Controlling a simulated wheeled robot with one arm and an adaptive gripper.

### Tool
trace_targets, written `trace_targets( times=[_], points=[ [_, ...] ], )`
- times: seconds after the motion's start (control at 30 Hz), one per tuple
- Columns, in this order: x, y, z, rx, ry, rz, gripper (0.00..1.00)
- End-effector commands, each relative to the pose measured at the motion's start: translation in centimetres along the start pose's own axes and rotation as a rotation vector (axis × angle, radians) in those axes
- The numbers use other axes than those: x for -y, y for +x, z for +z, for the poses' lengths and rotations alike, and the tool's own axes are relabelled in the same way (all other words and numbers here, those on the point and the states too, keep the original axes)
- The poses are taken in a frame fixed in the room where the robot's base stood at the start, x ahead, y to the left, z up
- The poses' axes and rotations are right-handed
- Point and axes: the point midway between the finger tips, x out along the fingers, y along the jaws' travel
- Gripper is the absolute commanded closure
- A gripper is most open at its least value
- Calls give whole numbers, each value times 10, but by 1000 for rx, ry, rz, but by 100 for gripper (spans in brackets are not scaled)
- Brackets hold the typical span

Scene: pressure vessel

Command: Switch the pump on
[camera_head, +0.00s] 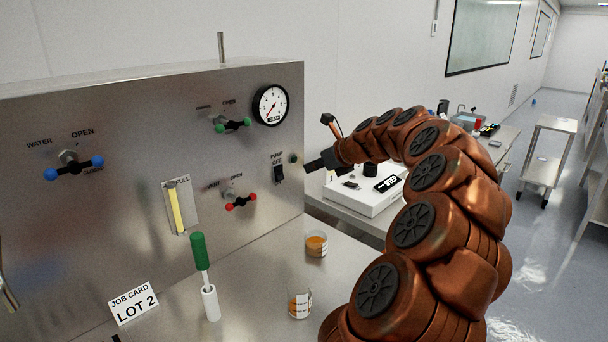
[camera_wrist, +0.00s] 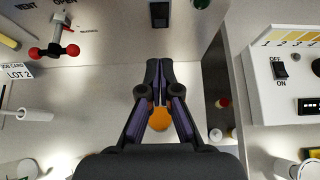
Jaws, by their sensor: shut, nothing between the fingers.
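The pump switch (camera_head: 279,173) is a black rocker under the label "PUMP OFF", near the right edge of the steel panel (camera_head: 130,110). It also shows at the top of the wrist view (camera_wrist: 160,14). A small dark round lamp (camera_head: 294,158) sits to its upper right. My gripper (camera_head: 309,167) is just to the right of the switch in the head view, near the panel's right edge. In the wrist view its fingertips (camera_wrist: 158,68) are together and empty, apart from the switch. Which side of the rocker is pressed is too small to tell.
Blue (camera_head: 74,168), green (camera_head: 233,125) and red (camera_head: 241,202) valve handles and a gauge (camera_head: 270,105) are on the panel. Orange-filled jars (camera_head: 317,243) and a green-handled tool (camera_head: 199,252) stand on the bench below. A white box with another OFF/ON switch (camera_wrist: 281,70) stands to the right.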

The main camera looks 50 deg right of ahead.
Motion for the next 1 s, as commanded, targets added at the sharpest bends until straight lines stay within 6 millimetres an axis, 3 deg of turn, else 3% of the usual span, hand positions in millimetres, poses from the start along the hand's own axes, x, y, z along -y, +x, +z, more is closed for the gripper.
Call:
trace_targets(
  times=[0.2,0.67,0.87,1.0],
  points=[
    [0,-16,1,0,-1,-1,100],
    [0,-16,-3,5,29,9,100],
    [-10,-5,-20,59,274,87,100],
    [-18,2,-34,128,572,168,100]
  ],
)
